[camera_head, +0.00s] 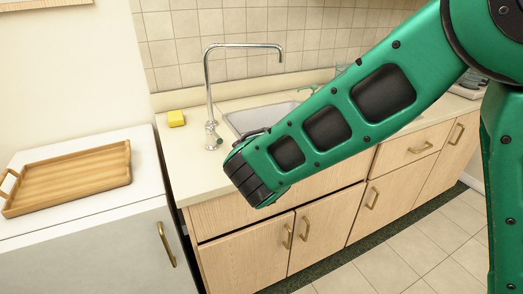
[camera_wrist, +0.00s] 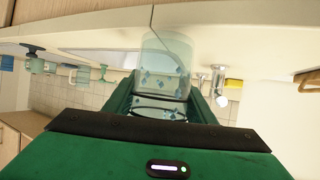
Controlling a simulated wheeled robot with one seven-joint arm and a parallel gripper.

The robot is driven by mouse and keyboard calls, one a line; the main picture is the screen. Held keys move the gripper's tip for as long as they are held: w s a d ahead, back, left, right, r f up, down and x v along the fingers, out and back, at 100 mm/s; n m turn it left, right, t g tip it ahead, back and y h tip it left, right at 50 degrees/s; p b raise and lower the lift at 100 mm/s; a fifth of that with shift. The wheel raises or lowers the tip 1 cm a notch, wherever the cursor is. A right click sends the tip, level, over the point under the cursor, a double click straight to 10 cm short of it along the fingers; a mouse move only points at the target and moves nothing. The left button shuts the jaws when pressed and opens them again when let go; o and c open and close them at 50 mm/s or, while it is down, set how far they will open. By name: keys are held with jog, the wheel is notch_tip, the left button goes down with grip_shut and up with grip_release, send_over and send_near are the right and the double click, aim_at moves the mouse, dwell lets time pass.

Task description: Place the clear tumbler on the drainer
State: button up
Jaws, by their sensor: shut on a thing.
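The clear tumbler (camera_wrist: 165,68), with blue marks on its side, is between the fingers of my gripper (camera_wrist: 163,104) in the wrist view. The gripper is shut on it. In the head view my arm reaches over the counter front near the sink, and the fingers and tumbler are hidden behind it. I cannot clearly identify the drainer. A greyish object (camera_head: 466,84) on the counter at the far right is partly hidden by my arm, and I cannot tell what it is.
The sink (camera_head: 260,117) lies behind my arm, with a tall tap (camera_head: 209,95) and a yellow sponge (camera_head: 176,118) to its left. A wooden tray (camera_head: 70,178) rests on the white appliance at left.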

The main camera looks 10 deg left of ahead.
jog(key=shift+s+d+r, duration=0.15)
jog(key=shift+s+d, duration=0.35)
jog(key=shift+d, duration=0.25)
jog(key=w+d+f+m+h, duration=0.2)
jog(key=w+d, duration=0.1)
jog(key=d, duration=0.9)
jog(key=w+d+f+m+h, duration=0.1)
jog(key=w+d+f+h, duration=0.1)
jog(key=d, duration=1.1)
jog(key=w+d+f+m+h, duration=0.2)
jog(key=w+d, duration=0.3)
jog(key=d, duration=0.8)
jog(key=shift+f+m, duration=0.25)
jog(key=shift+m, duration=0.05)
jog(key=shift+s+d, duration=0.1)
jog(key=shift+d, duration=0.05)
